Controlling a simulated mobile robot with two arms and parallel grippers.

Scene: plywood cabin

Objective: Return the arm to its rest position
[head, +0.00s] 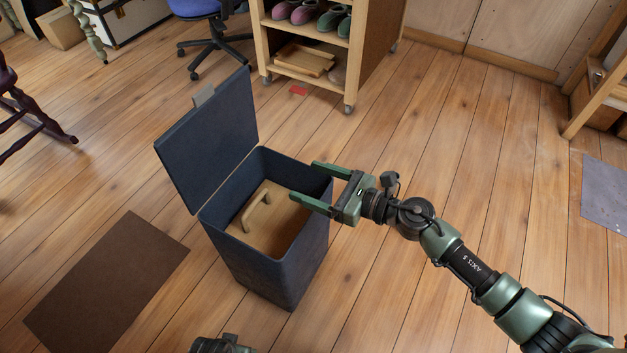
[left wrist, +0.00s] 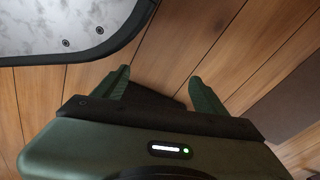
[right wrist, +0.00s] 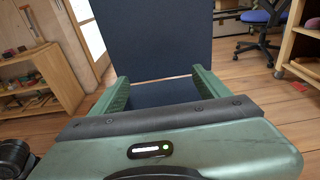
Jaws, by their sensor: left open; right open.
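My right gripper (head: 302,184) is open and empty. In the head view its fingers reach over the right rim of a dark blue box (head: 285,270). The box's lid (head: 212,135) stands open, tilted back to the left. Inside the box lies a wooden piece with a handle (head: 268,212). In the right wrist view the open fingers (right wrist: 157,92) frame the blue lid (right wrist: 155,40). My left gripper (left wrist: 158,88) is open and empty in the left wrist view, above the plank floor. In the head view only a small part of the left arm shows at the bottom edge.
A brown mat (head: 108,285) lies left of the box. A wheeled wooden shelf (head: 318,62) with shoes stands behind, with a small red item (head: 298,91) on the floor near it. An office chair (head: 205,42) is at the back.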

